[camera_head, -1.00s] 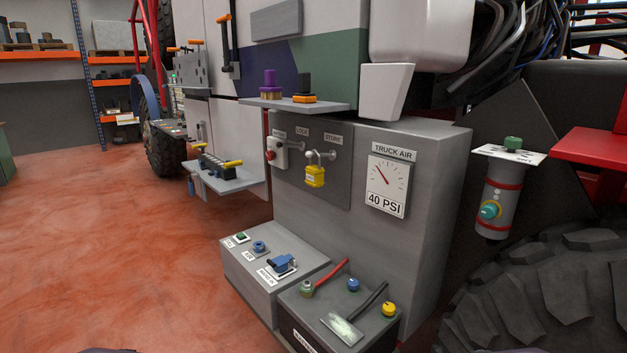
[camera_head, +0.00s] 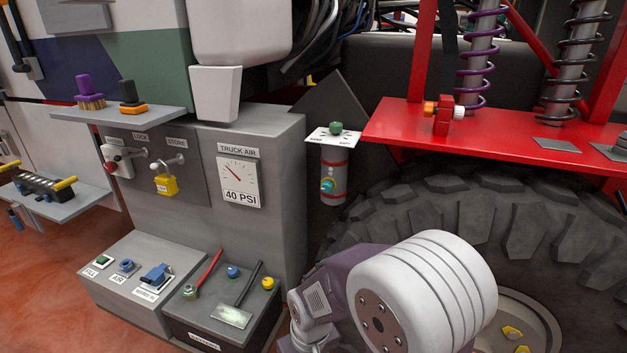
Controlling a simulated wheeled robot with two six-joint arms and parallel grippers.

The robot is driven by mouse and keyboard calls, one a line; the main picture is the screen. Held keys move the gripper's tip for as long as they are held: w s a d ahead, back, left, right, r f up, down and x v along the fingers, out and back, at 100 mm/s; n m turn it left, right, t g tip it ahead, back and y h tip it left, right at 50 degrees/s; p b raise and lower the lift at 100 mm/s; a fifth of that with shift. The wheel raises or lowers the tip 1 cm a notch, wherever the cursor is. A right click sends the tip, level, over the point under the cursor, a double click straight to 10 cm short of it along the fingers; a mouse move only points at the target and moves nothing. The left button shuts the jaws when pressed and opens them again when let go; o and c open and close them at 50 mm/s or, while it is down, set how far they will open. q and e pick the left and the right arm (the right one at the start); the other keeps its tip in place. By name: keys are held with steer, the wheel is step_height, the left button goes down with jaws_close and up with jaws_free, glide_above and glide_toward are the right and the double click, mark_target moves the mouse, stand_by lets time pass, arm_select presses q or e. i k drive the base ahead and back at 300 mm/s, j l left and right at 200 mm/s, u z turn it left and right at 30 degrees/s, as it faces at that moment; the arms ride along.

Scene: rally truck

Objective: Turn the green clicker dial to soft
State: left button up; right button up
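The green clicker dial (camera_head: 336,128) sits on top of a white label plate (camera_head: 318,136) with tick marks and small lettering too small to read surely. The plate is above a grey cylinder (camera_head: 334,163) with red bands, at the left end of the red shelf. I cannot tell which mark the dial points to. Part of one of my arms shows low in the picture, below and right of the dial and apart from it. Neither gripper is in view.
A red shelf (camera_head: 500,142) with coil springs and a red-and-orange fitting (camera_head: 442,113) juts out right of the dial. A large tyre (camera_head: 530,220) stands below it. A grey cabinet (camera_head: 275,210) with a 40 PSI gauge (camera_head: 239,183) is to the left. Floor is free at lower left.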

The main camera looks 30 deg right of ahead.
mark_target(336, 127)
steer(key=l+z, duration=0.1)
steer(key=z, duration=0.3)
steer(key=i+z, duration=0.1)
steer(key=z, duration=0.25)
steer(key=l+z, duration=0.1)
steer(key=z, duration=0.3)
steer(key=i+z, duration=0.25)
steer(key=i+j+z, duration=0.1)
steer(key=z, duration=0.2)
